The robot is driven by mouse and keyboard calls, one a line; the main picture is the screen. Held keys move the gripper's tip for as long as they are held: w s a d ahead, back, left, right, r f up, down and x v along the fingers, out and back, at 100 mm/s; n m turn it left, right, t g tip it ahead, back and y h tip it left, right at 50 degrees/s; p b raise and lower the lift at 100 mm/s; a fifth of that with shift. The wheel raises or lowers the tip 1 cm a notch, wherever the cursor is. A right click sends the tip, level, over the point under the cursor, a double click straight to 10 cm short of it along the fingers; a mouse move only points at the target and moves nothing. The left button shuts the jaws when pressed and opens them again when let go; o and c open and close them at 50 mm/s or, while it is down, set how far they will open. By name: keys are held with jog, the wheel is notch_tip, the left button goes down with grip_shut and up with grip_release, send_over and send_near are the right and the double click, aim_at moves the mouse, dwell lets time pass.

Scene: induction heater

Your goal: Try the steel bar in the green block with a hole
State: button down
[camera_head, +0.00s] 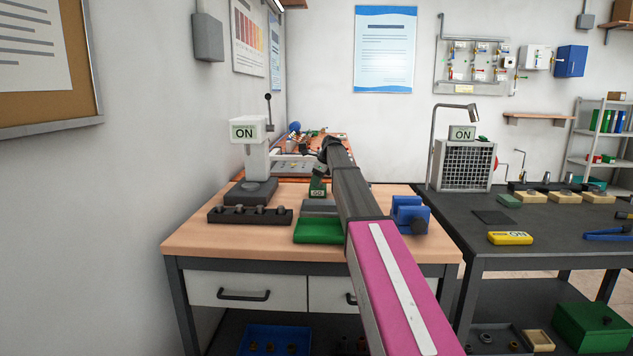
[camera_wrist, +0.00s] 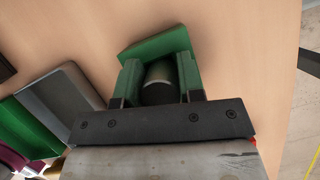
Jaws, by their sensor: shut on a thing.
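My gripper (camera_wrist: 160,88) is shut on the steel bar (camera_wrist: 158,78), a short grey cylinder with a dark end, held between two green fingers in the wrist view. The green block (camera_wrist: 152,44) lies just beyond the fingers there, partly covered by them. In the head view the green block (camera_head: 317,191) carries a "GO" label and stands on the wooden bench behind a grey plate. My gripper (camera_head: 319,172) is right above it. The block's hole is hidden, and I cannot tell whether the bar is in it. The bar is not visible in the head view.
A green tray (camera_head: 319,231) and the grey plate (camera_head: 320,207) lie in front of the block. A dark rack (camera_head: 250,215) and a white press (camera_head: 252,150) stand left. A blue vise (camera_head: 409,213) stands right, beyond my arm. Bare wood (camera_wrist: 235,60) surrounds the block's far side.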

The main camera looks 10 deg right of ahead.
jog(key=shift+s+f, duration=0.15)
jog(key=shift+f, duration=0.35)
jog(key=c, duration=0.7)
grip_release()
jog(key=shift+s, duration=0.1)
jog(key=shift+f, duration=0.1)
jog(key=shift+s, duration=0.15)
jog(key=shift+c, duration=0.5)
jog(key=shift+o, duration=0.7)
jog(key=w+v, duration=0.1)
jog(key=v, duration=1)
jog(key=shift+r, duration=0.5)
jog(key=shift+s, duration=0.1)
